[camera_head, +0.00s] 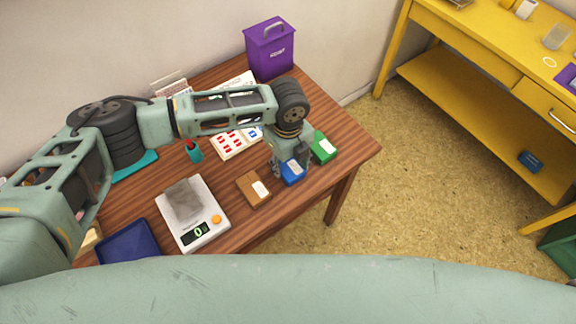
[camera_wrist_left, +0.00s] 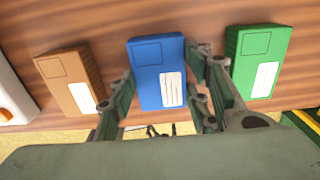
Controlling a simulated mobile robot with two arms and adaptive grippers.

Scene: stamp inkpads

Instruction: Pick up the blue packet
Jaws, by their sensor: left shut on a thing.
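The blue packet (camera_head: 293,172) lies near the front right edge of the brown wooden table, between a brown packet (camera_head: 254,189) and a green packet (camera_head: 323,147). My left gripper (camera_head: 289,168) is over the blue packet in the head view. In the left wrist view the blue packet (camera_wrist_left: 158,72), with a white label, sits between the two fingers of my left gripper (camera_wrist_left: 162,82). The gripper is shut on it. The brown packet (camera_wrist_left: 72,80) is to its left and the green packet (camera_wrist_left: 256,62) to its right, both apart from it. My right gripper is not in view.
A white scale (camera_head: 193,214) reading 0 and a blue tray (camera_head: 128,244) are on the table at left. A purple bin (camera_head: 269,48) stands at the back. A yellow desk (camera_head: 480,110) is at right, with open floor (camera_head: 410,190) between.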

